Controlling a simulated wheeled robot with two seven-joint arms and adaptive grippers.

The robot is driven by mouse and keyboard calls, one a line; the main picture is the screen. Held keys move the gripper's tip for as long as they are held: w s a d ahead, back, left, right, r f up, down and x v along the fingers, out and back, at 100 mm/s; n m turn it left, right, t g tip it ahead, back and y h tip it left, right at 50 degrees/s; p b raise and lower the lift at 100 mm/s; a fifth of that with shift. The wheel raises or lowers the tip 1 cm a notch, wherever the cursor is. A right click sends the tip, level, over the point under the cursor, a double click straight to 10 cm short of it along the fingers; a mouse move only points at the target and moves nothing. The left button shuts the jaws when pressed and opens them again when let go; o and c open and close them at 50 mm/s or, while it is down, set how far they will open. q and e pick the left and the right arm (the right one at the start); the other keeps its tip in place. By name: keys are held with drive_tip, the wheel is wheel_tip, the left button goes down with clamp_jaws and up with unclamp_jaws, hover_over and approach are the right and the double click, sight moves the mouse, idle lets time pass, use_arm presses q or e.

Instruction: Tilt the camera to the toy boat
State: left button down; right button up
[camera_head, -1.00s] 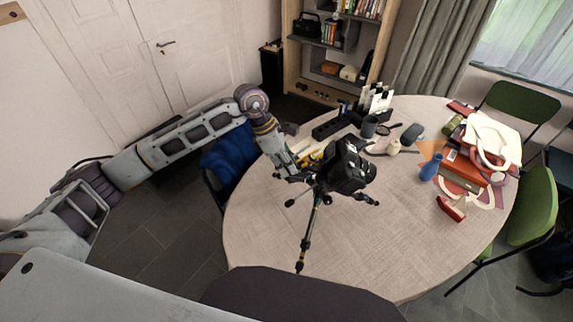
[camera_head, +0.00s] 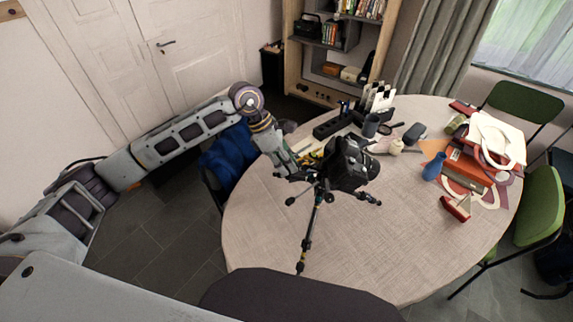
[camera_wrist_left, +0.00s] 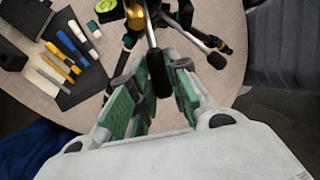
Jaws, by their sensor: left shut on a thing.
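A black camera (camera_head: 348,165) sits on a small tripod (camera_head: 309,232) standing on the round table. A red toy boat (camera_head: 455,208) with some white on it lies on the right part of the table, to the right of the camera. My left gripper (camera_head: 310,177) is at the left side of the tripod head. In the left wrist view, its green-padded fingers (camera_wrist_left: 153,98) are shut on the tripod's black handle (camera_wrist_left: 158,74). The contact is partly hidden in the head view. My right gripper is not in view.
A black organizer (camera_head: 333,126) and dark mug (camera_head: 370,126) are behind the camera. The table's front is clear.

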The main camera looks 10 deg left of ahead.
use_arm(q)
drive_tip(key=c, duration=1.4)
unclamp_jaws()
drive_tip(key=shift+o, duration=0.2)
drive_tip(key=v, duration=1.2)
